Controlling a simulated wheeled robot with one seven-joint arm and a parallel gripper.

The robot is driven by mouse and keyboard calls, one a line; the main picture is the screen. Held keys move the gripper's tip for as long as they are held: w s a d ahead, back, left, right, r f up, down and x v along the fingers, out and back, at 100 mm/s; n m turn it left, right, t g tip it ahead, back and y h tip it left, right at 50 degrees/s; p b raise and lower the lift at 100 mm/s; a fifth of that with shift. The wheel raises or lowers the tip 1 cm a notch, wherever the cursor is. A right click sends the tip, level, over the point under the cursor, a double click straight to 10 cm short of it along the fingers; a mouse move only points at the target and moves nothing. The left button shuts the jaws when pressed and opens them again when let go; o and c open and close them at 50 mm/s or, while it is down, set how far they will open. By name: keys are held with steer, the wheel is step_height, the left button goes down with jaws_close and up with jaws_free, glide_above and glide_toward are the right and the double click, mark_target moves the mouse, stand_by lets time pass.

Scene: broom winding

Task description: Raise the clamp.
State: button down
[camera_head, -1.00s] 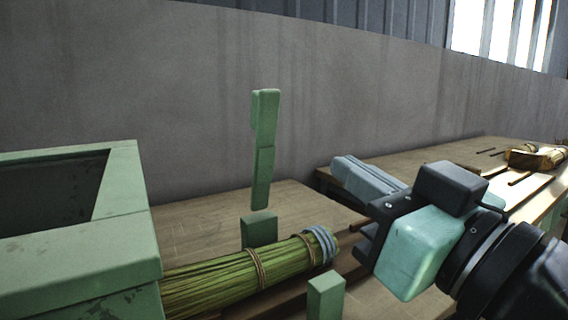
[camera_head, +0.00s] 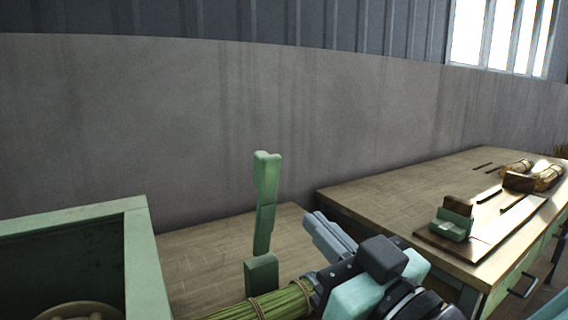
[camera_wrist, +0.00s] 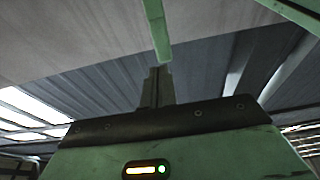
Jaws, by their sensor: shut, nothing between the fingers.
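The clamp (camera_head: 265,205) is a narrow green jointed bar standing upright on a short green post (camera_head: 262,274) in the head view. A green straw bundle (camera_head: 272,303) with twine around it lies beside the post, partly cut off by the frame's lower edge. My gripper (camera_head: 325,232) is shut and empty, to the right of the clamp and apart from it in the picture. In the wrist view the shut fingers (camera_wrist: 157,88) point towards the end of a green bar (camera_wrist: 156,28); I cannot tell whether that is the clamp.
A green open-topped box (camera_head: 140,262) stands at the left with a round object (camera_head: 78,310) inside. A workbench (camera_head: 395,192) at the right holds a green-and-brown block (camera_head: 452,220) and straw bundles (camera_head: 516,168). A grey wall (camera_head: 200,120) closes the back.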

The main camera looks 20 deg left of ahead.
mark_target(274, 178)
steer(key=shift+a+r+p, duration=0.1)
steer(key=shift+r+p, duration=0.2)
steer(key=shift+p, duration=0.25)
steer(key=x, duration=0.6)
steer(key=p+x, duration=0.1)
steer(key=x, duration=0.2)
steer(key=shift+w+f, duration=0.1)
steer(key=shift+f, duration=0.2)
steer(key=shift+r, duration=0.1)
